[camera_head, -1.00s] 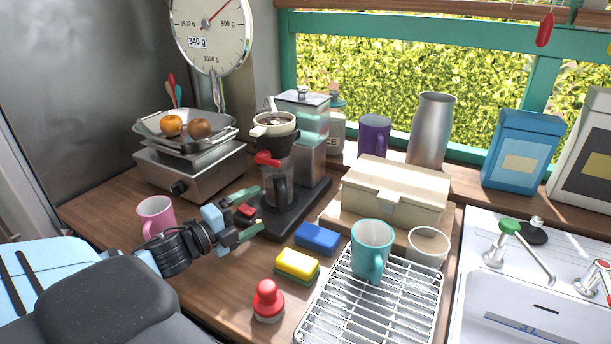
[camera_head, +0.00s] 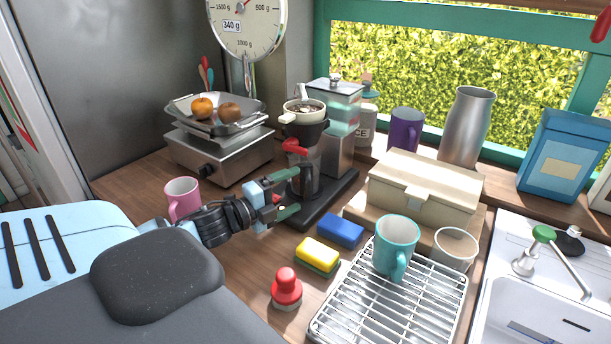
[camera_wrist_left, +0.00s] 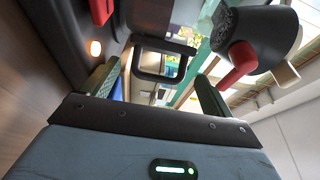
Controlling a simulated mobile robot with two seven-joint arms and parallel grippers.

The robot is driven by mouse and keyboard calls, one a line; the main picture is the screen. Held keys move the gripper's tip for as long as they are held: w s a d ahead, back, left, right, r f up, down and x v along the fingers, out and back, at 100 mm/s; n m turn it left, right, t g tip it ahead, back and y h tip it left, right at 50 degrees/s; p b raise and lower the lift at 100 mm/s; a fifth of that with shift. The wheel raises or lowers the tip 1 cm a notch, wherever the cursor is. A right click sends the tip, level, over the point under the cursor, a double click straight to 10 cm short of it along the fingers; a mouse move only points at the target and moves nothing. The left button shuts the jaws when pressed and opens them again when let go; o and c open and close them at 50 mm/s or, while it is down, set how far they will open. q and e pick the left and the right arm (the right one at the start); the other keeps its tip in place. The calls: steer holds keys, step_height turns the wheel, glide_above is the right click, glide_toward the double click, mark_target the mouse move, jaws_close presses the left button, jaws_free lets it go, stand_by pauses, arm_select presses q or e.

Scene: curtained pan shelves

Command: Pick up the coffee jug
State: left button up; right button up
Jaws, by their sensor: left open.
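The coffee jug (camera_head: 303,172) is clear glass with a dark handle and stands on the black coffee maker base, under the filter holder (camera_head: 304,132). My left gripper (camera_head: 288,193) is open, its green-padded fingers pointing at the jug from the left. In the left wrist view, the jug's black handle (camera_wrist_left: 165,45) shows ahead, roughly between the two open fingers (camera_wrist_left: 156,74). The fingers are not closed on it; I cannot tell whether they touch it. My right gripper is not in view.
A pink mug (camera_head: 182,196) stands close to my left wrist. A blue sponge (camera_head: 340,231), a yellow sponge (camera_head: 318,252) and a red-knobbed tool (camera_head: 286,286) lie in front. A scale (camera_head: 219,157) stands behind; a wire rack (camera_head: 340,318) holds a teal mug (camera_head: 397,245).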

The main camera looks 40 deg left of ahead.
mark_target(307, 184)
arm_select(q)
steer(key=shift+x, duration=2.6)
steer(key=shift+r, duration=0.1)
steer(key=c, duration=1.1)
